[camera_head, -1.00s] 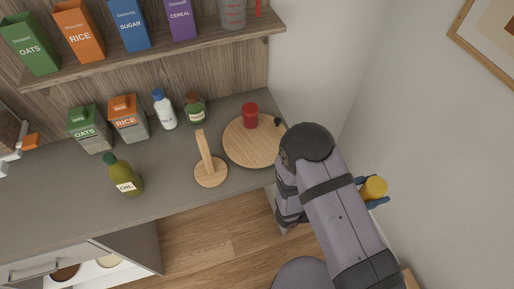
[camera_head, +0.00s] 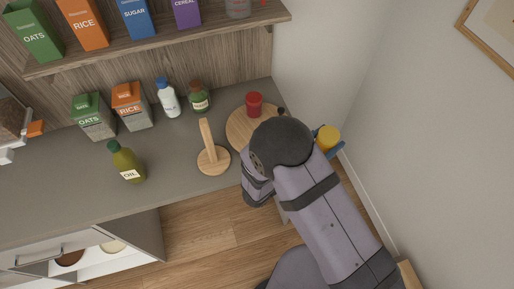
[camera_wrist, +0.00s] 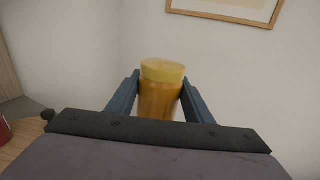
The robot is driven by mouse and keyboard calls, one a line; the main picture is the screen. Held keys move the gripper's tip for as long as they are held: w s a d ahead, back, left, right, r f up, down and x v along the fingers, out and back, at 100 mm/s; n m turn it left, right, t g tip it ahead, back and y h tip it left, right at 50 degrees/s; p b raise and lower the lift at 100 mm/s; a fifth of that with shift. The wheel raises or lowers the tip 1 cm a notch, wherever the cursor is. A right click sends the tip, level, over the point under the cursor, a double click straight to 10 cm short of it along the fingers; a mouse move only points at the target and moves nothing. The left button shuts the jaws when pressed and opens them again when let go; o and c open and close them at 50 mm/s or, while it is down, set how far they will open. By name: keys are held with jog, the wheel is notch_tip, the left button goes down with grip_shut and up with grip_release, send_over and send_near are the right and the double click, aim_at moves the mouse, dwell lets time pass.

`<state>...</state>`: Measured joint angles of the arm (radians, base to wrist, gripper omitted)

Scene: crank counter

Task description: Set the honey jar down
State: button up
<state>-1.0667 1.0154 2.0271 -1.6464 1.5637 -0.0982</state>
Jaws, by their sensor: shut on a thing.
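The honey jar (camera_head: 327,138) is amber with a yellow lid. It shows at the right of the arm in the head view, close to the white wall. In the wrist view the honey jar (camera_wrist: 161,90) stands upright between the two blue fingers. My gripper (camera_head: 334,148) is shut on it and holds it in the air, to the right of the counter. My gripper (camera_wrist: 160,92) has one finger on each side of the jar. My arm hides part of the counter's right end.
A round wooden board (camera_head: 241,127) with a red jar (camera_head: 254,104) stands at the counter's right end. A wooden holder (camera_head: 213,160), an oil bottle (camera_head: 127,163), a white bottle (camera_head: 168,98) and a green jar (camera_head: 199,97) stand left of it.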

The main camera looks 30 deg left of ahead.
jog(key=s+a+r+n+y+b, duration=0.2)
jog(key=s+a+r+n+y, duration=0.25)
jog(key=a, duration=0.55)
jog(key=s+a+r+n+y+b, duration=0.25)
jog(key=s+a+y, duration=0.4)
jog(key=a, duration=0.45)
jog(key=s+a+r+n+y+b, duration=0.25)
jog(key=s+a+r+y, duration=0.2)
jog(key=s+a, duration=0.4)
jog(key=a+f+n+g+y+b, duration=0.3)
jog(key=a+f+b, duration=1.1)
jog(key=b, duration=0.7)
jog(key=shift+s+a+f+n+g+y, duration=0.3)
jog(key=shift+s+n+y, duration=0.1)
jog(key=shift+n+y, duration=0.35)
jog(key=shift+f+p, duration=0.45)
jog(key=shift+f, duration=4.5)
